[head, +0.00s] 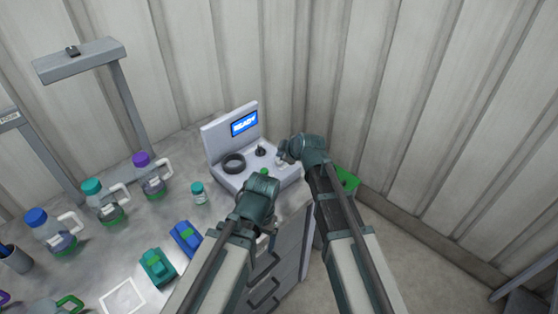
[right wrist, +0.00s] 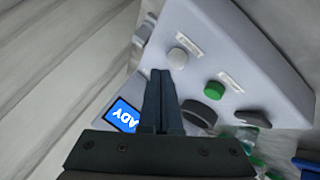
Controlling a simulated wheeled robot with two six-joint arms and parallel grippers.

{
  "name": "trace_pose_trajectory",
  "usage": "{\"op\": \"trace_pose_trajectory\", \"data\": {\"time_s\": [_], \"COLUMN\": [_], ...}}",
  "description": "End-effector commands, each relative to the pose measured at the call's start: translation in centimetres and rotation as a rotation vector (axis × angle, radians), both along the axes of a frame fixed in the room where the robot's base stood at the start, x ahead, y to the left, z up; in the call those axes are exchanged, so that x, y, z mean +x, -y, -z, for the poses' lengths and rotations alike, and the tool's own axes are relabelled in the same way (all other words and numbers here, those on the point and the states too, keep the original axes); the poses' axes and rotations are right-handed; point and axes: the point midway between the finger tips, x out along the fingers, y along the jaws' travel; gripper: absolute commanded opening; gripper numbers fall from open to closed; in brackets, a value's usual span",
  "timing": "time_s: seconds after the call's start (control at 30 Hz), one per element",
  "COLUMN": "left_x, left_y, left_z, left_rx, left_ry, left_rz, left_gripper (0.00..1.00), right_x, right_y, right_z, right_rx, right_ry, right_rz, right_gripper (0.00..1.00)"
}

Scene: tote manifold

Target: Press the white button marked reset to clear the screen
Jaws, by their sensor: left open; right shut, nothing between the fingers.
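The grey console (head: 226,136) stands on the bench with a lit blue screen (head: 244,123) reading READY. In the right wrist view the white round button (right wrist: 178,58) sits beside a small label too blurred to read. A green button (right wrist: 214,89) is beside it with its own label. My right gripper (head: 283,156) is shut and empty over the console's right part; in its wrist view its fingertips (right wrist: 160,74) are just left of the white button, contact unclear. My left gripper (head: 262,186) is open at the console's front edge; its fingertips are mostly hidden.
The console also carries a black ring (head: 234,164) and a black knob (head: 261,151). A small teal-capped bottle (head: 199,194), blue (head: 186,237) and teal (head: 157,266) items and several handled bottles stand to the left. A ribbed wall is behind.

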Motion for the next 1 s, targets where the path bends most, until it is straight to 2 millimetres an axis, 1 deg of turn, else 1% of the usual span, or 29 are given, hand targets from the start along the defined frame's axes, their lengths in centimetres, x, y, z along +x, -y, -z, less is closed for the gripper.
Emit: {"op": "trace_pose_trajectory", "data": {"time_s": [0.27,0.5,1.0], "left_x": [0.00,0.00,0.00], "left_y": [0.00,0.00,0.00], "left_z": [0.12,0.91,0.96], "left_rx": [0.000,0.000,0.000], "left_ry": [0.000,0.000,0.000], "left_rz": [0.000,0.000,0.000], "left_gripper": [0.88,0.88,0.88], "right_x": [0.00,-0.01,-0.01], "right_y": [0.00,0.00,0.00], "right_z": [0.12,0.91,0.95], "right_rx": [0.000,0.000,0.000], "right_ry": [0.000,0.000,0.000], "right_rz": [0.000,0.000,0.000], "right_gripper": [0.00,0.00,0.00]}}
